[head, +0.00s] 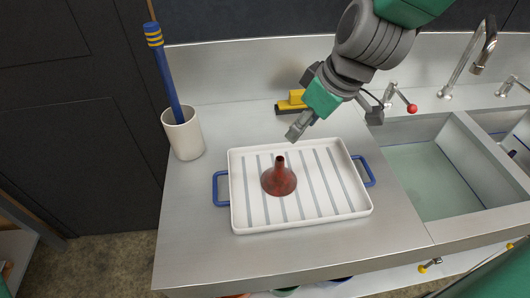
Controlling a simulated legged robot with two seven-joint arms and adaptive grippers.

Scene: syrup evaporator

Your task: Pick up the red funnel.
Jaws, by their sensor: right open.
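The red funnel (279,179) stands with its narrow spout up and its wide mouth down on a white tray (350,208) with grey stripes and blue handles. The tray lies on the steel counter. My right gripper (335,123) is above and to the right of the funnel, near the tray's back edge. Its fingers are spread and hold nothing. It is apart from the funnel. My left gripper is not in view.
A white cup (184,134) with a blue-handled tool (164,75) stands at the left. A yellow and black brush-like object (292,102) lies behind the tray. A sink (420,170) with a tap (482,55) is at the right. The front counter strip is clear.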

